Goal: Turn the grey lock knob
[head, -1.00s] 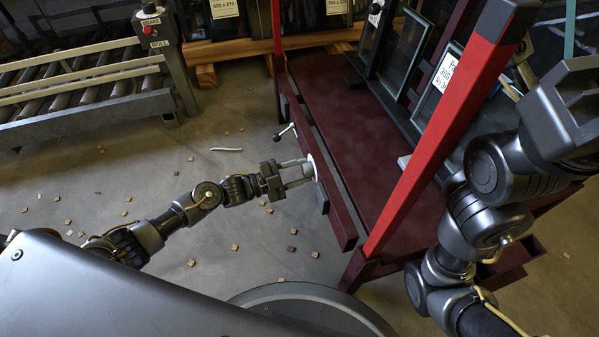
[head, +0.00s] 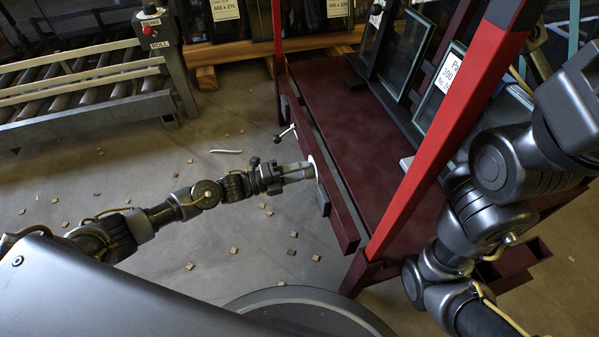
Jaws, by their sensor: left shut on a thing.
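My left gripper (head: 298,172) reaches in from the left to the side rail of the dark red frame (head: 333,180). Its fingers are shut at a white round plate (head: 318,168) on that rail. The grey lock knob is hidden between the fingertips, so its angle cannot be read. My right arm (head: 505,165) stands at the right, in front of the frame, and its gripper is not in view.
A small black-knobbed lever (head: 285,132) sticks out of the rail above my left gripper. A red post (head: 440,145) and glass panes (head: 408,55) stand right. A roller conveyor (head: 85,85) is at the upper left.

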